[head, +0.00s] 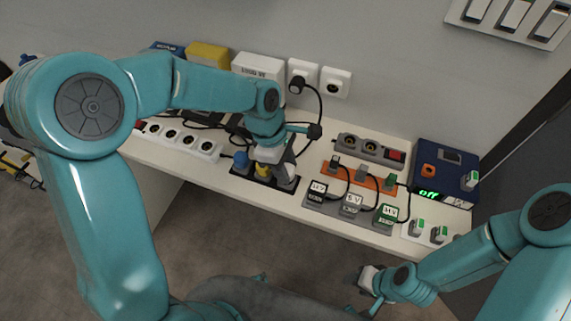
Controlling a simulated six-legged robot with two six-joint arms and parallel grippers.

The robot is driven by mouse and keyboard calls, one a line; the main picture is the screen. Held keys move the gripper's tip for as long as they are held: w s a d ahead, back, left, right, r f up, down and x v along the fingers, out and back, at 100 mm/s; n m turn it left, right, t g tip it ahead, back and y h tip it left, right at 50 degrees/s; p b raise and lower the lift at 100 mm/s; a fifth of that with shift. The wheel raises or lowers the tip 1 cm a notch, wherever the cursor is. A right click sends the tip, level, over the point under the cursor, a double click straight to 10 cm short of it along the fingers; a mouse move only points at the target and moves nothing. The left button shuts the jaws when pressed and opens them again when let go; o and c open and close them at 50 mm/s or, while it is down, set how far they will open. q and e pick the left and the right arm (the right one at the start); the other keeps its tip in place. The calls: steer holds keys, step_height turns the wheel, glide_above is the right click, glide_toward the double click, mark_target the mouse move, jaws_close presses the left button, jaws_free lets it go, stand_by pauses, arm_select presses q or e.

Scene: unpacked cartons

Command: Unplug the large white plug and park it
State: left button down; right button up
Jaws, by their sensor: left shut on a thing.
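My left gripper (274,166) reaches down over a black holder (263,184) near the table's front edge. A pale whitish plug (288,175) shows at the holder's right end, right under the gripper's dark fingers. The gripper looks shut on this white plug, but the wrist and fingers hide most of the grip. I cannot tell whether the plug is seated in the holder. A blue plug (241,160) and a yellow plug (262,170) stand beside it. My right gripper (364,283) hangs in front of the table, off its edge; its jaw state is unclear.
A white power strip (207,149) lies left of the holder. A wall socket (302,78) holds a black plug with a cable; the socket beside it (336,84) is empty. Labelled adapters (353,203) and a blue box (445,165) reading "off" stand to the right.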

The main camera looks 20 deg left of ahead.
arm_select(q)
steer(key=shift+f+b, duration=0.4)
steer(key=shift+f, duration=0.25)
stand_by(1.1)
steer(key=c, duration=0.7)
jaws_free()
steer(key=shift+o, duration=0.2)
steer(key=shift+r, duration=0.1)
steer(key=p+v, duration=0.1)
steer(key=v, duration=1.5)
steer(key=shift+s+a, duration=0.1)
steer(key=shift+s, duration=0.1)
